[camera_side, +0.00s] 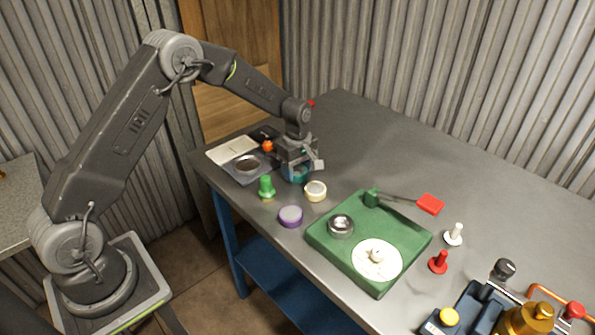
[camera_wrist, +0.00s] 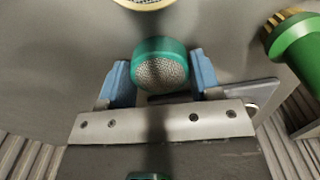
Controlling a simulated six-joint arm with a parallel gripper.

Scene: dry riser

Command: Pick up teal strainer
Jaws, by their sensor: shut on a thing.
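The teal strainer (camera_wrist: 160,66) has a teal rim around a round metal mesh. In the wrist view it sits between the two blue fingertips of my gripper (camera_wrist: 161,80), which are shut on it. In the side view the teal strainer (camera_side: 296,174) shows under my gripper (camera_side: 299,168), low at the table top near the back left. I cannot tell whether it touches the table, and the gripper hides its upper part.
A green brush-like item (camera_side: 266,187), a purple-rimmed ring (camera_side: 290,216) and a cream ring (camera_side: 315,191) stand close by. A green tray (camera_side: 390,283) with metal parts lies to the right. A grey plate (camera_side: 262,176) is at left. The back right table is clear.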

